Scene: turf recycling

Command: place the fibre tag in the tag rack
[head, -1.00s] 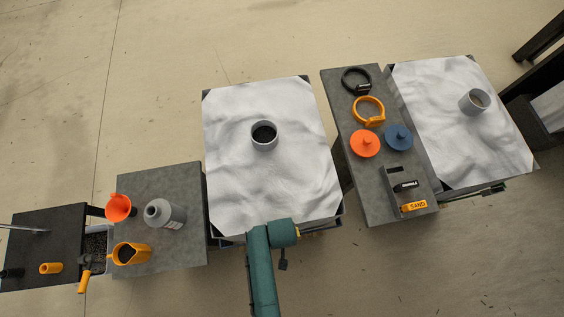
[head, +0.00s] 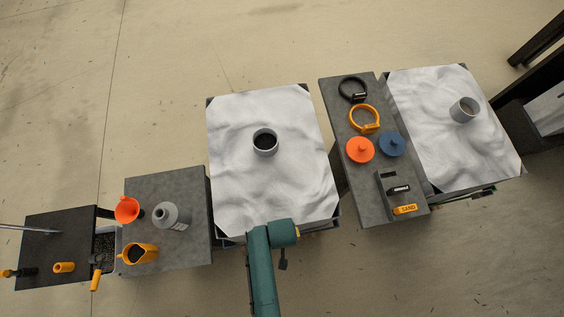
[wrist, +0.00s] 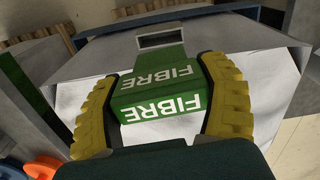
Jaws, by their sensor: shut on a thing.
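My gripper (wrist: 162,92) has two yellow ribbed fingers and is shut on the green fibre tag (wrist: 160,78) in the wrist view. In the head view the tag rack (head: 381,185) is a small dark holder at the front of the right grey bench. A black tag (head: 398,189) with a white label and an orange SAND tag (head: 405,209) are at it. The fibre tag and my gripper do not show in the head view.
The right bench (head: 335,110) also carries a black ring (head: 352,89), an orange ring (head: 364,118), an orange lid (head: 360,150) and a blue lid (head: 392,144). White-covered stands (head: 235,190) flank it, each with a grey cup. The left bench holds a bottle (head: 172,216) and an orange jug (head: 138,253).

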